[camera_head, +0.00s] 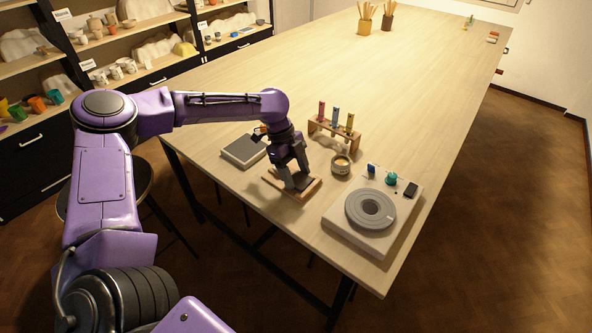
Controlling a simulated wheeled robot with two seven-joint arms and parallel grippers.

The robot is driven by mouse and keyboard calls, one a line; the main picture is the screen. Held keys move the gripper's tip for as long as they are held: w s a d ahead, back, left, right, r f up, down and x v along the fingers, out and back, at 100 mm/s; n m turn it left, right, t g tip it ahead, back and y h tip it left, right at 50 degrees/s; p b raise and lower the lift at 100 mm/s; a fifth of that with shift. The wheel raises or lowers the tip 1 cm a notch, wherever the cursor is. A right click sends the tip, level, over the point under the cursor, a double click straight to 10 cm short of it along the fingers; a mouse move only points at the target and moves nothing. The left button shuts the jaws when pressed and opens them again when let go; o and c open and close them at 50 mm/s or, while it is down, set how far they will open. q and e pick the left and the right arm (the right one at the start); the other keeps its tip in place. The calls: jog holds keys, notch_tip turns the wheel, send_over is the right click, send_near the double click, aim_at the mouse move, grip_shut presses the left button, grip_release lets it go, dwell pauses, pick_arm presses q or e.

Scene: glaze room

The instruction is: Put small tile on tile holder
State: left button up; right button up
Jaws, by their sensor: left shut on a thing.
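My left gripper (297,184) points down over the wooden tile holder (273,181) near the front of the table. Its fingers are shut on a small dark tile (306,182), which is at the holder's top within its wooden border. The fingers partly hide the tile, and I cannot tell whether it rests fully on the holder. My right gripper is not in view.
A grey slab (242,152) lies left of the holder. A small cup (340,164) and a wooden rack of colored vials (335,131) stand behind it to the right. A white device with a grey disc (370,209) sits at right. The table's far middle is clear.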

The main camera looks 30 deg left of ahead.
pick_arm(q)
jog(key=shift+w+f, duration=0.1)
jog(key=shift+w, duration=0.1)
jog(key=o, duration=1.1)
jog(key=shift+s, duration=0.1)
jog(key=v, duration=0.6)
jog(key=b+v, duration=0.1)
jog(key=v, duration=0.5)
